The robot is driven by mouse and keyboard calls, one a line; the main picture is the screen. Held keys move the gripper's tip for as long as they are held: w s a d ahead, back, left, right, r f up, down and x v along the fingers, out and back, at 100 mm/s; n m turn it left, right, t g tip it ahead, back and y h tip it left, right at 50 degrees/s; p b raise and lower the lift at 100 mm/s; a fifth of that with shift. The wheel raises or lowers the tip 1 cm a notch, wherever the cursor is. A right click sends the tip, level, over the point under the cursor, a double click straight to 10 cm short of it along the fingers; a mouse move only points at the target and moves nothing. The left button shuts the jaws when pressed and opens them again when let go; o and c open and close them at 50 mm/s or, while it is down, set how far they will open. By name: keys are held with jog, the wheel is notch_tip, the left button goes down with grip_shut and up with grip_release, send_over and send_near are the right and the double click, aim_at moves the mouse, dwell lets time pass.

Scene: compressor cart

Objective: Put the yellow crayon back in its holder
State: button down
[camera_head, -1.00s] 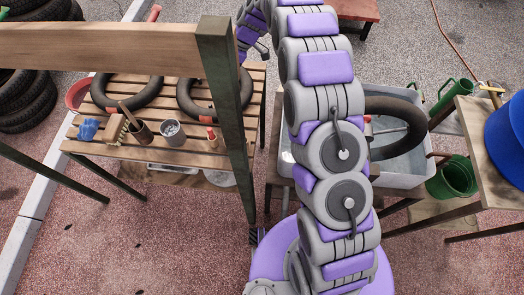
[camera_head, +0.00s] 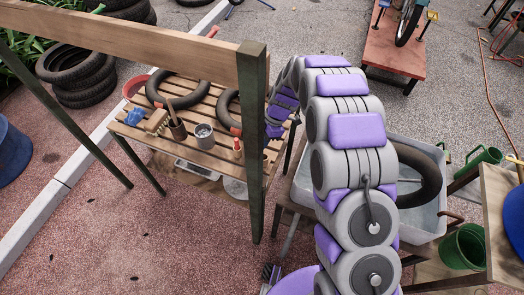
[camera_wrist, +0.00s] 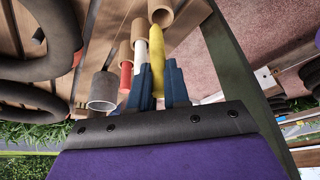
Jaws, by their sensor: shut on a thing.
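In the wrist view the dark blue fingers of my gripper (camera_wrist: 158,86) are closed around the yellow crayon (camera_wrist: 178,42), which stretches away from them. A row of tan tubes is close to it. One tube (camera_wrist: 160,13) shows an open, empty mouth near the crayon's far part; I cannot tell whether they touch. A white crayon (camera_wrist: 140,60) and a red crayon (camera_wrist: 126,75) stick out of the neighbouring tubes. In the head view the red crayon (camera_head: 237,143) shows on the slatted table, and a dark post and my arm hide much of the gripper area.
A grey cup (camera_wrist: 102,92) is beside the red crayon. The slatted table (camera_head: 212,162) also bears black tyres (camera_head: 172,103), a metal can (camera_head: 204,137) and a brush (camera_head: 157,121). A green post (camera_head: 251,130) stands close to my arm. A grey tub (camera_head: 424,222) is at right.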

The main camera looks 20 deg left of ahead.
jog(key=shift+s+d+f, duration=0.15)
jog(key=shift+d+f, duration=0.25)
jog(key=shift+f, duration=0.15)
jog(key=d+f, duration=0.2)
jog(key=shift+f+b, duration=0.3)
jog(key=shift+s+f, duration=0.1)
jog(key=shift+f, duration=0.15)
jog(key=shift+a+f, duration=0.15)
jog(key=shift+a, duration=0.3)
jog(key=c, duration=1.4)
grip_release()
jog(key=shift+a+f, duration=0.15)
jog(key=shift+a, duration=0.2)
jog(key=shift+c, duration=0.2)
jog(key=o, duration=0.3)
jog(key=shift+w+a, duration=0.25)
jog(key=shift+a, duration=0.1)
jog(key=shift+o, duration=0.2)
jog(key=shift+d+r, duration=0.5)
jog(key=shift+d, duration=0.35)
jog(key=p+v, duration=0.2)
jog(key=v, duration=0.9)
jog(key=shift+w+r, duration=0.2)
jog(key=shift+r, duration=0.05)
jog(key=shift+a+r, duration=0.1)
jog(key=shift+a, duration=0.05)
